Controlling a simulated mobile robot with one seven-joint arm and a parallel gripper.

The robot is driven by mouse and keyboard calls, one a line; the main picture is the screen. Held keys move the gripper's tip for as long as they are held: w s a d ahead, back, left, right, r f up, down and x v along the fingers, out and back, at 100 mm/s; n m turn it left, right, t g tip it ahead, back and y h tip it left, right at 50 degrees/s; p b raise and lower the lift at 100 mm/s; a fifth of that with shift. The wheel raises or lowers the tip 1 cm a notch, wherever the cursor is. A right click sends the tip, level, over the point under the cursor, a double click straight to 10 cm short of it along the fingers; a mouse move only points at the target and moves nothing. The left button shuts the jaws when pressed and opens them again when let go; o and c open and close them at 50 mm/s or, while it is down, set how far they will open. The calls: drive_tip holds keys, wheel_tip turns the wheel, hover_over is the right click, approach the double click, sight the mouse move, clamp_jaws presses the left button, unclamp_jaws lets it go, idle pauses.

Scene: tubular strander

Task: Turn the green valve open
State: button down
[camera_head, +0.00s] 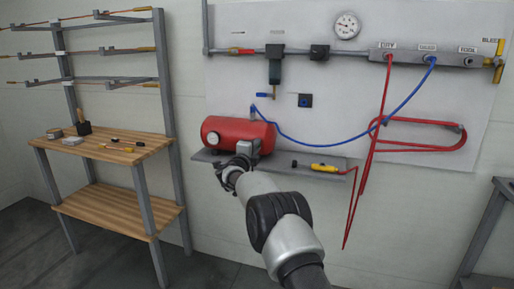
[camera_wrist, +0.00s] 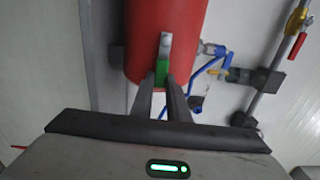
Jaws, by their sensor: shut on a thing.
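The green valve (camera_wrist: 162,78) shows in the wrist view as a small green piece with a pale grey part at its far end, in front of the red tank (camera_wrist: 195,30). My gripper (camera_wrist: 162,88) has one finger on each side of the green piece and is shut on it. In the head view my gripper (camera_head: 232,172) is at the front underside of the red tank (camera_head: 225,135), by the shelf. The green valve cannot be made out there; my arm and gripper cover that area.
The grey wall shelf (camera_head: 330,172) under the tank carries a yellow tool (camera_head: 323,168). A blue hose (camera_head: 330,143) leads from the tank to the manifold (camera_head: 430,59). Red hoses (camera_head: 368,150) hang to the right. A wooden workbench (camera_head: 105,145) stands at the left.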

drive_tip(key=c, duration=1.7)
unclamp_jaws()
drive_tip(key=p+v, duration=0.1)
drive_tip(key=v, duration=1.6)
drive_tip(key=shift+s+a+p, duration=0.1)
drive_tip(key=shift+s+p, duration=0.05)
drive_tip(key=shift+p, duration=0.15)
